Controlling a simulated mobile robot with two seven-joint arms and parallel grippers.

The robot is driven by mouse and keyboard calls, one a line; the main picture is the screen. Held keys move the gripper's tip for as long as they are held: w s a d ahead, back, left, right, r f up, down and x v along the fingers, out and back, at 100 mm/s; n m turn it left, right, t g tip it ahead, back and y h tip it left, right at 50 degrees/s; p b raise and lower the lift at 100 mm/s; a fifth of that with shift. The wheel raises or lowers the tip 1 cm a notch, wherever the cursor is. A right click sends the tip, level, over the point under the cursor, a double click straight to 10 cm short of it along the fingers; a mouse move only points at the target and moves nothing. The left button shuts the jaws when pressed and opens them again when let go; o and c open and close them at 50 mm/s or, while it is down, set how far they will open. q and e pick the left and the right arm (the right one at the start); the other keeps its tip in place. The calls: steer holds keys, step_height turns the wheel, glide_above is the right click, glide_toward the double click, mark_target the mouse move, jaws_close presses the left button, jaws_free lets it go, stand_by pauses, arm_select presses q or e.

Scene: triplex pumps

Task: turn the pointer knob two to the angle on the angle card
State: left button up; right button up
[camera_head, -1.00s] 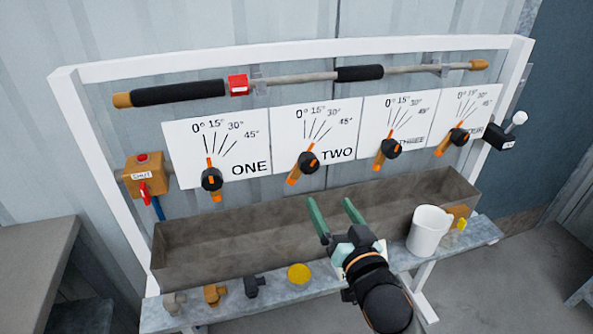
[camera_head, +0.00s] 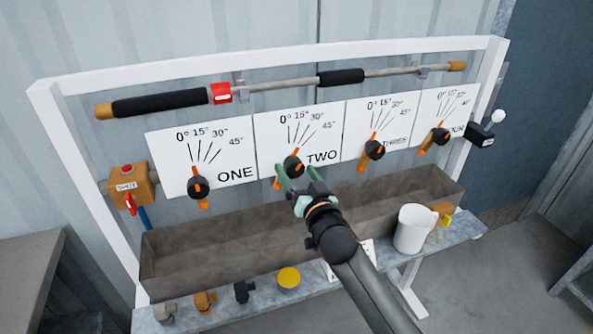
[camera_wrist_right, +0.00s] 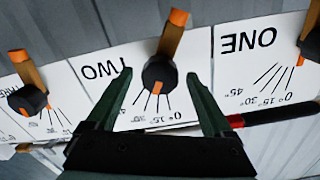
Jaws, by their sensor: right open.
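Pointer knob two (camera_head: 292,167) is a black knob with an orange pointer on the dial plate marked TWO (camera_head: 318,135). Its orange tip points up toward the scale lines, and its longer orange tail slants down left; I cannot tell the exact angle. My right gripper (camera_head: 297,173) is open, with its green fingers just in front of and below the knob. In the right wrist view, upside down, the knob (camera_wrist_right: 159,72) shows between the spread fingertips with no clear contact. A white card (camera_head: 366,252) on the bench is mostly hidden behind my right arm, its text unreadable. My left gripper is out of view.
Knobs one (camera_head: 198,187), three (camera_head: 375,149) and four (camera_head: 440,136) sit on neighbouring plates. A grey trough (camera_head: 200,250) runs below. A white mug (camera_head: 411,228) stands on the bench at right. A padded bar (camera_head: 285,85) crosses above the plates.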

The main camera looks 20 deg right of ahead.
steer(key=shift+w, duration=0.35)
jaws_close()
stand_by(0.6)
